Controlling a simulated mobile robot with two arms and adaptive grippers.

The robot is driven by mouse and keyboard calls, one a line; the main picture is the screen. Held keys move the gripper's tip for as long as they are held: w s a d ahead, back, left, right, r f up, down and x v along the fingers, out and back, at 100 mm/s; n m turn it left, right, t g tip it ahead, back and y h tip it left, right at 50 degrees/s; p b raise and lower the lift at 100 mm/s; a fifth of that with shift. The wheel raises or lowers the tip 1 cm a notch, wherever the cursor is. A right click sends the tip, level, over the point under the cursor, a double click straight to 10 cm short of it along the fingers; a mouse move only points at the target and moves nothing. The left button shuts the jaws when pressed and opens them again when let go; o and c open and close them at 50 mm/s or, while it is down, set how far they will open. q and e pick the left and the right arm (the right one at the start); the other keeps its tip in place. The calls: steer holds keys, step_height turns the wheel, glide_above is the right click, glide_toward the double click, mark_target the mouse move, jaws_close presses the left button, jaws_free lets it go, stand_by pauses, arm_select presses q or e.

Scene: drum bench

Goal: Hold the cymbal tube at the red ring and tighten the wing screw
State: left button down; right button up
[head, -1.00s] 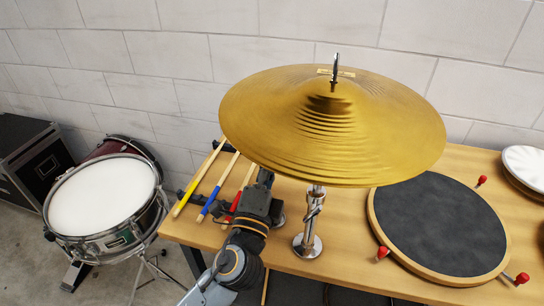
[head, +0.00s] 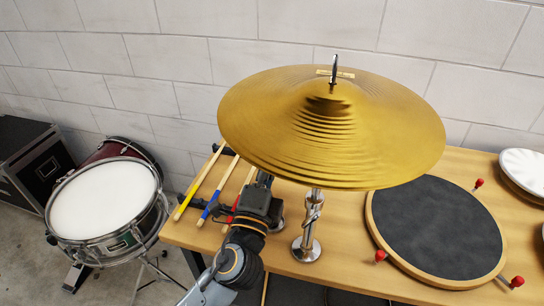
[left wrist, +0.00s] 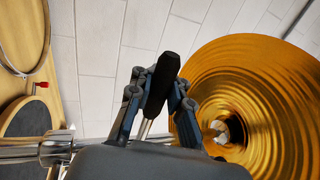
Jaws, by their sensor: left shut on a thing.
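The gold cymbal (head: 350,130) sits on the upright chrome cymbal stand (head: 308,225), whose round foot rests on the table. The upper tube is hidden under the cymbal; I see no red ring. In the left wrist view the cymbal (left wrist: 265,110) is at the right and a chrome collar of the stand (left wrist: 55,149) at the lower left. My left gripper (head: 265,180) is beside the stand, just under the cymbal's left edge. In the wrist view its fingers (left wrist: 160,88) are shut on a black handle-like piece (left wrist: 165,75) with a thin silver shaft. I cannot make out the wing screw clearly.
Drumsticks (head: 205,185) lie at the table's left end, close to my left arm. A round dark practice pad (head: 435,230) with red knobs takes up the table right of the stand. A snare drum (head: 105,198) stands off the table at the left.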

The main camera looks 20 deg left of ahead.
arm_select(q)
steer(key=shift+r+p, duration=1.6)
steer(key=shift+r, duration=0.75)
steer(key=shift+r+p, duration=0.3)
steer(key=shift+r, duration=0.05)
